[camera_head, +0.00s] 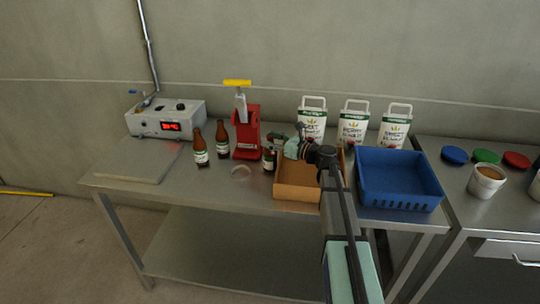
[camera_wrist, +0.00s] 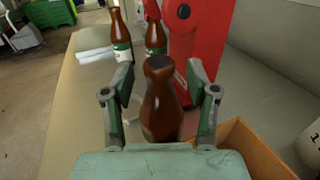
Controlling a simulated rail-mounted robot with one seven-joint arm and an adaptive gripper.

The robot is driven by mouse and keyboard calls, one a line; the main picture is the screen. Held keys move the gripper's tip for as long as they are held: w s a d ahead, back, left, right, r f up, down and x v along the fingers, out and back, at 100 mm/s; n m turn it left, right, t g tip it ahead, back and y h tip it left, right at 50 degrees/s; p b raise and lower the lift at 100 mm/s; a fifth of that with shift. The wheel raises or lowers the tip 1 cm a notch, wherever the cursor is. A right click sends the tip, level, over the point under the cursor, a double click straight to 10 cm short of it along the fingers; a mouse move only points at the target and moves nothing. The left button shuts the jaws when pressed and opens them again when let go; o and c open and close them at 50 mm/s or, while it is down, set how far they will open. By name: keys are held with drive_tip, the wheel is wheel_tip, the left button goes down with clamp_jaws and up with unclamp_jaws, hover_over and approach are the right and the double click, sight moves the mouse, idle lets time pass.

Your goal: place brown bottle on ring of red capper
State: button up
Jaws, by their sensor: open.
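A brown bottle (camera_wrist: 160,108) stands upright between the two spread fingers of my gripper (camera_wrist: 158,76) in the wrist view. A clear gap shows on each side of it. In the head view this bottle (camera_head: 268,162) stands right of the red capper, partly hidden, with my gripper (camera_head: 282,150) at its right. The red capper (camera_head: 246,140) stands upright on the table with a yellow handle (camera_head: 237,83); its red body (camera_wrist: 201,32) is beyond the bottle in the wrist view. I cannot make out its ring clearly. Two more brown bottles (camera_head: 201,150) (camera_head: 222,139) stand left of the capper.
An open cardboard box (camera_head: 298,193) lies just below my gripper, with a blue crate (camera_head: 400,196) to its right. Several white containers (camera_head: 353,122) stand behind. A small curved piece (camera_head: 240,171) lies before the capper. A grey device (camera_head: 166,118) and flat board (camera_head: 142,164) are at left.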

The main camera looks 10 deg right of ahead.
drive_tip(key=shift+w+a, duration=0.2)
drive_tip(key=shift+a, duration=0.05)
clamp_jaws()
drive_tip(key=shift+r, duration=0.1)
